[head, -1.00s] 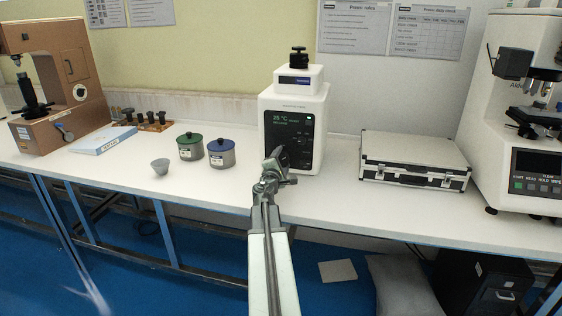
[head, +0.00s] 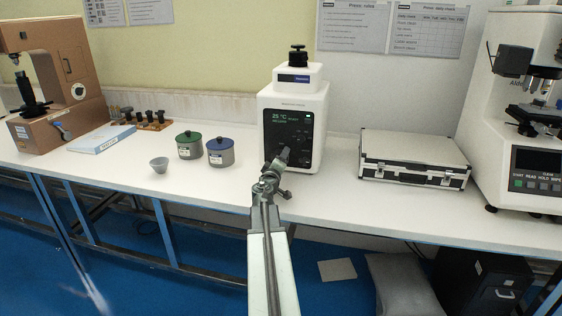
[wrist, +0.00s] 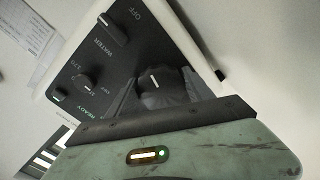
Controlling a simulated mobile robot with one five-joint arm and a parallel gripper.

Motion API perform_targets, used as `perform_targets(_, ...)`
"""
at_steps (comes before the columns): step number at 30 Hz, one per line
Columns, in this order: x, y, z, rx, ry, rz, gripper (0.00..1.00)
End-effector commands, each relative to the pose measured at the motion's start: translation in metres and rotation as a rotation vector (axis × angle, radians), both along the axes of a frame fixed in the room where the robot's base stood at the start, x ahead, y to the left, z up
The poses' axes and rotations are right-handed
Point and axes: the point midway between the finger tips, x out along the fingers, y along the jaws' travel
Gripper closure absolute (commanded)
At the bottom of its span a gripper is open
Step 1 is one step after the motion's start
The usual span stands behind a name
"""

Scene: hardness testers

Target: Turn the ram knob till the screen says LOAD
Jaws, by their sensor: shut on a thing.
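The white press (head: 296,98) stands at the back of the bench with a dark front panel. Its small screen (head: 292,117) shows 25 °C and smaller text that I cannot read surely. In the wrist view the panel carries several dark knobs. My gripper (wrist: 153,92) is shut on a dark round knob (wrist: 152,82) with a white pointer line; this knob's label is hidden. A knob (wrist: 87,84) sits to its left, and a knob marked WATER and OFF (wrist: 110,27) lies farther up. In the head view my gripper (head: 279,158) covers the panel's lower left.
A brown tester (head: 57,85) and a white tester (head: 525,110) stand at the ends. The bench front is clear.

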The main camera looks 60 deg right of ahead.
Motion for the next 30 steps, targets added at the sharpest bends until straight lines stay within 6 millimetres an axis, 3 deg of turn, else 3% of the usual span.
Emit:
perform_targets(9, -0.0003, 0.0002, -0.0007, 0.034, -0.11, -0.001, 0.8)
perform_targets(25, 0.0001, 0.0003, -0.0006, 0.041, -0.131, -0.001, 0.8)
perform_targets(26, 0.0001, 0.0003, -0.0006, 0.041, -0.131, -0.001, 0.34)
perform_targets(27, 0.0002, 0.0004, -0.0005, 0.041, -0.131, -0.001, 0.23)
perform_targets(28, 0.0002, 0.0004, -0.0005, 0.042, -0.13, -0.001, 0.18)
perform_targets(30, 0.0004, 0.0004, -0.0005, 0.041, -0.13, 0.0, 0.18)
